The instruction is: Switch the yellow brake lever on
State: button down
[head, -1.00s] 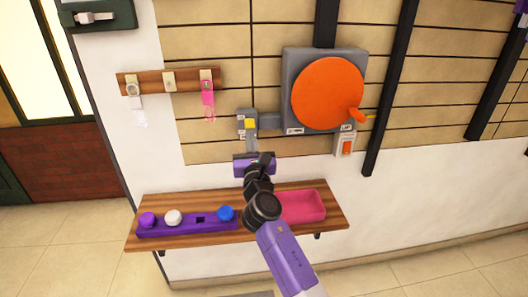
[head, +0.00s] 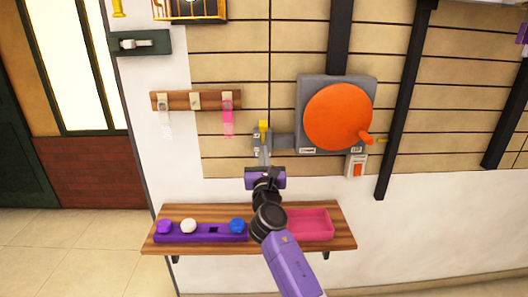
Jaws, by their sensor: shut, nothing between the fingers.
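The yellow brake lever (head: 264,130) is a small yellow handle on a grey wall bracket (head: 256,143), left of the big orange wheel. The handle shows upright at the top of the bracket. My gripper (head: 265,160) is in front of the lower bracket, just below the yellow handle. Its fingers look shut and empty. The purple gripper body hides the bottom of the bracket. I cannot tell whether the fingers touch the lever.
The orange wheel (head: 338,117) with its side knob and a red switch (head: 357,169) are to the right. A wooden shelf (head: 345,241) below holds a purple knob strip (head: 175,235) and a pink tray (head: 318,226). A hook rack (head: 178,101) hangs at the left.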

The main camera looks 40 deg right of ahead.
jog(key=s+a+r+p, duration=0.2)
jog(key=s+a+r, duration=0.1)
jog(key=s+r, duration=0.2)
jog(key=shift+r, duration=0.95)
jog(key=shift+w+a, duration=0.1)
